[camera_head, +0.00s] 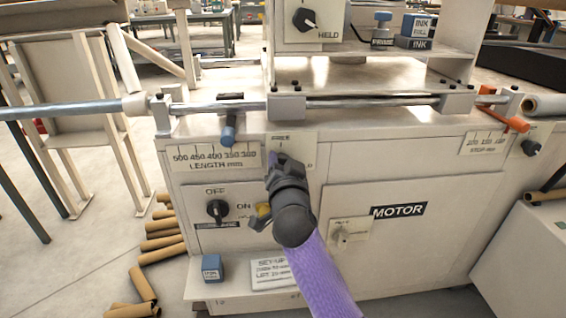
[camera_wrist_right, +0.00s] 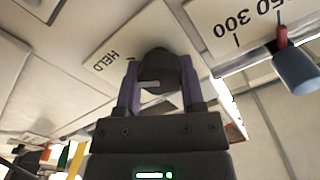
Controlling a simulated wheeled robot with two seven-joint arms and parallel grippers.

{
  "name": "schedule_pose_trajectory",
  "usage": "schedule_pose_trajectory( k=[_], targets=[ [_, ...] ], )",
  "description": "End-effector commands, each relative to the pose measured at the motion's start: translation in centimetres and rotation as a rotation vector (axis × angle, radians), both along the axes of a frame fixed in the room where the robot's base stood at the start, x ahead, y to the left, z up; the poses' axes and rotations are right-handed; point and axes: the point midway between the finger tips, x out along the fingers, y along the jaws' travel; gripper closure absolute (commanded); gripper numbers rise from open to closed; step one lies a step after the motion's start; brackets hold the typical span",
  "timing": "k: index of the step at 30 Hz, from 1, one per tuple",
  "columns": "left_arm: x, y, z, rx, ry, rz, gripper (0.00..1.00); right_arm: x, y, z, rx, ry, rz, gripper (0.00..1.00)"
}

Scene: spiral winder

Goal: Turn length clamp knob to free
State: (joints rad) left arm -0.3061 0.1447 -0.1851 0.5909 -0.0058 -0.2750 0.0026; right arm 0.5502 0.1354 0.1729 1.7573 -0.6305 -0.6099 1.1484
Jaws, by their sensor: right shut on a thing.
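The length clamp knob (camera_wrist_right: 158,68) is a dark round knob on a pale plate (camera_wrist_right: 108,58) marked HELD in the right wrist view. In the head view the same plate (camera_head: 304,145) shows the word FREE at its top, and my gripper hides the knob. My right gripper (camera_head: 277,160) reaches the panel there. In the wrist view its two purple fingers (camera_wrist_right: 155,88) are shut on the knob, one on each side. A short pale mark shows on the knob; I cannot tell which word it points to. My left gripper is out of view.
The LENGTH mm scale (camera_head: 215,157) and a blue-ended clamp handle (camera_head: 228,132) are left of the plate. An OFF/ON switch (camera_head: 217,209) is below left, a MOTOR panel (camera_head: 420,230) to the right. Steel rails (camera_head: 360,101) run above. Cardboard tubes (camera_head: 142,283) lie on the floor.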

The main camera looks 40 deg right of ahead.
Motion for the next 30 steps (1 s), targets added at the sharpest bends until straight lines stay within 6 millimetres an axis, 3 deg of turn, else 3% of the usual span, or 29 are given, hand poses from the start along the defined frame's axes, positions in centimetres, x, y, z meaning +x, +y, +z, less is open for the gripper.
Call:
schedule_pose_trajectory(
  k=[1, 4, 5, 17, 30],
  targets=[
    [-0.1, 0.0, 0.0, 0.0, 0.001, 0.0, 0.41, 0.0, 0.0, 0.0, 0.0, 0.0, 0.0, 0.76],
    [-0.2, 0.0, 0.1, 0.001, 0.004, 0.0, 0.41, 0.0, 0.0, 0.0, 0.0, 0.0, 0.0, 0.97],
    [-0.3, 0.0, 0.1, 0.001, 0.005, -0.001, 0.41, 0.0, 0.0, 0.0, 0.0, 0.0, 0.0, 1.0],
    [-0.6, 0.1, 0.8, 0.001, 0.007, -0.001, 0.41, 0.0, 0.0, 0.2, -0.067, 0.041, 0.0, 1.0],
    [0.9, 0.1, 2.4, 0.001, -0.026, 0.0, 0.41, 0.0, 0.1, 0.3, -0.388, 0.238, 0.0, 1.0]
  ],
)
